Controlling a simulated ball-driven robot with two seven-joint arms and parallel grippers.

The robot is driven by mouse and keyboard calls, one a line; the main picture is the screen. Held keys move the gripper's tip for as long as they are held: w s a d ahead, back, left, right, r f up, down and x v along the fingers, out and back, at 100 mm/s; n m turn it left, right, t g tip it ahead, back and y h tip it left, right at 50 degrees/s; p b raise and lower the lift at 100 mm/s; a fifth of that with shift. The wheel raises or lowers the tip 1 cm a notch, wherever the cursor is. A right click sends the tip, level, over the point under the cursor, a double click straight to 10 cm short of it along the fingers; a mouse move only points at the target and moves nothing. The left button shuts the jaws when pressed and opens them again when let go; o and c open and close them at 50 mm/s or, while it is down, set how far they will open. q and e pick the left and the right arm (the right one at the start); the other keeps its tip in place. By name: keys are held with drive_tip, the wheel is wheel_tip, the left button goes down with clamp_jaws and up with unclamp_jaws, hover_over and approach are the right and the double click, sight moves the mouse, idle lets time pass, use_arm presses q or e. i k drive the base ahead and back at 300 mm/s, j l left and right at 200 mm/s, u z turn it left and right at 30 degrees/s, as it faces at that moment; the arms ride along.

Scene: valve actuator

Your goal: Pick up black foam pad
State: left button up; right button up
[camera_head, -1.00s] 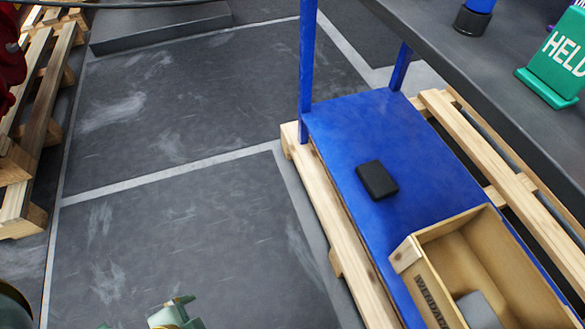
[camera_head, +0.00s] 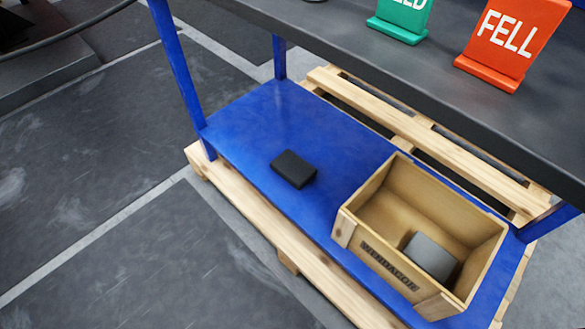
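The black foam pad (camera_head: 293,169) is a small dark rectangular block. It lies flat on the blue lower shelf (camera_head: 250,125) of the workbench, left of a wooden box. Nothing touches it from above. Neither of my grippers shows in the current view.
The open wooden box (camera_head: 365,246) stands on the shelf with a grey block (camera_head: 431,257) inside. The dark bench top (camera_head: 430,80) overhangs the shelf's back, carrying a green sign (camera_head: 401,20) and an orange sign (camera_head: 508,42). Blue legs (camera_head: 181,75) and a wooden pallet (camera_head: 262,235) border the shelf.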

sight(297, 171)
drive_tip(key=i+j+z, duration=0.1)
drive_tip(key=z, duration=0.6)
drive_tip(key=i+j+z, duration=0.2)
drive_tip(key=j+z, duration=0.15)
drive_tip(key=j, duration=0.3)
drive_tip(key=i+j+z, duration=0.2)
drive_tip(key=j, duration=0.15)
drive_tip(key=j+z, duration=0.2)
drive_tip(key=j, duration=0.15)
drive_tip(key=i+j, duration=0.1)
drive_tip(key=j, duration=0.5)
drive_tip(key=i, duration=0.05)
